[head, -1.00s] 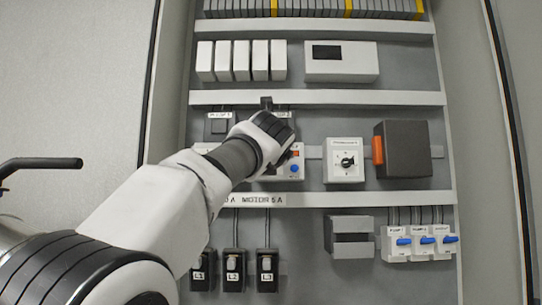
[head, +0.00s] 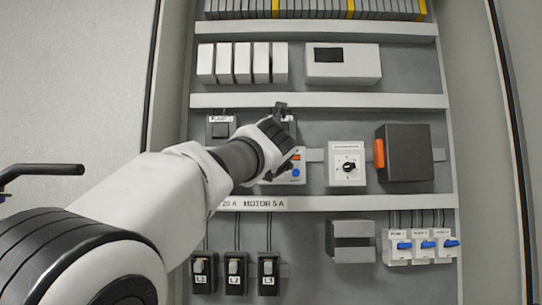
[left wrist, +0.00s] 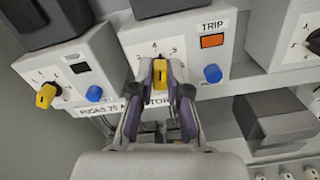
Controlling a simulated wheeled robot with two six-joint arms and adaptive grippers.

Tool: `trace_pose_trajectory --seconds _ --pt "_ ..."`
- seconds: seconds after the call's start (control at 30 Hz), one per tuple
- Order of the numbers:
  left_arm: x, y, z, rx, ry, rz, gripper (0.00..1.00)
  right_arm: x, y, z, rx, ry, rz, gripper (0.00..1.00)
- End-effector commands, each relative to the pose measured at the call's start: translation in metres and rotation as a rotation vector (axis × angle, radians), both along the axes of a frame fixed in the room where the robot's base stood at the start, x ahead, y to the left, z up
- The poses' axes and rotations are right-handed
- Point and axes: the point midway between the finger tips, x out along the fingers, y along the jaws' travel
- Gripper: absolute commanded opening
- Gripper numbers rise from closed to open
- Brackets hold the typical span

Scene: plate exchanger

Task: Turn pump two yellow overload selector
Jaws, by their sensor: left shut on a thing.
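In the left wrist view, the pump two overload relay (left wrist: 133,36) is a light box with a numbered dial, an orange TRIP window (left wrist: 212,41) and a blue button (left wrist: 212,73). Its yellow selector (left wrist: 160,72) sits between the fingers of my left gripper (left wrist: 160,68), which is shut on it. The selector's exact pointing is partly hidden by the fingers. In the head view, my left gripper (head: 285,128) covers most of this relay, leaving its blue button (head: 296,173) visible. My right gripper is not in view.
A neighbouring relay with its own yellow selector (left wrist: 46,95) and blue button (left wrist: 94,93) stands to the left. To the right are a white rotary switch box (head: 347,164) and a dark box with an orange handle (head: 379,153). Breakers with blue levers (head: 421,245) sit below.

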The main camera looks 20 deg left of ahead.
Motion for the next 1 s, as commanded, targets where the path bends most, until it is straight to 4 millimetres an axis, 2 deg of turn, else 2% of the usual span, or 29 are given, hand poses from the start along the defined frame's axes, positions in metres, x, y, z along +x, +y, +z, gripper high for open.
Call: trace_pose_trajectory --seconds 0.03,0.5,0.73,1.0 --pt "0.000 0.000 0.004 0.037 0.015 0.001 0.00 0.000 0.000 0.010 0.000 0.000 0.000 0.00" --pt "0.001 -0.001 0.003 0.420 0.123 0.000 0.00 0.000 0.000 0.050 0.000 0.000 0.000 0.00" --pt "0.001 -0.001 0.001 0.537 0.155 0.000 0.00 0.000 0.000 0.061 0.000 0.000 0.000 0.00" --pt "0.001 -0.001 0.000 0.589 0.169 0.001 0.00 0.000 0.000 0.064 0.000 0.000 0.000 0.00"
